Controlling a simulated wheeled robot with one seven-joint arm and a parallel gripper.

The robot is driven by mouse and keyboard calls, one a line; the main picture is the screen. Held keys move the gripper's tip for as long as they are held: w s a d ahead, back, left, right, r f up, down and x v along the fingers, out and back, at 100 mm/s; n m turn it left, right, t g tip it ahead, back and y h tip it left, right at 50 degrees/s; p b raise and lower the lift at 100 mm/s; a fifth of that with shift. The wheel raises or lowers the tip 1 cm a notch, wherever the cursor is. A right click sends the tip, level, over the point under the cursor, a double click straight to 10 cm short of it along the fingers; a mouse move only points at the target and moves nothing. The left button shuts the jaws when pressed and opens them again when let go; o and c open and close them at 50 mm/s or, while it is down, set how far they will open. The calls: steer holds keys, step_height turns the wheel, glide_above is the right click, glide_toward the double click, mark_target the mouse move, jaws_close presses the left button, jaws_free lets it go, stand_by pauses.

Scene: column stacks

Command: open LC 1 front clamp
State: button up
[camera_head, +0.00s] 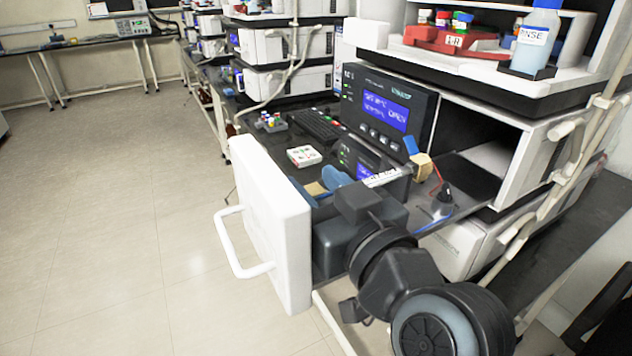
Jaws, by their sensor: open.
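My gripper (358,203) reaches in from the lower right over the pulled-out white drawer. Its dark body shows from behind and its fingertips are largely hidden, so I cannot tell whether they touch anything. Just beyond it, behind the drawer front, are a tan block (315,189) and a blue piece (336,177), partly covered, which look like the front clamp. Farther right, another tan block (421,167) with a raised blue lever (411,146) looks like a second clamp. A white labelled strip (385,176) lies between them.
The white drawer front (270,225) with its handle (238,255) stands out over the aisle, close left of my gripper. Behind are a control unit (388,112) with a blue display, a keyboard (318,125) and a small white box (304,156). The floor at left is clear.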

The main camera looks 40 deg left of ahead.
steer(key=shift+a, duration=0.2)
steer(key=shift+c, duration=0.2)
steer(key=c, duration=0.8)
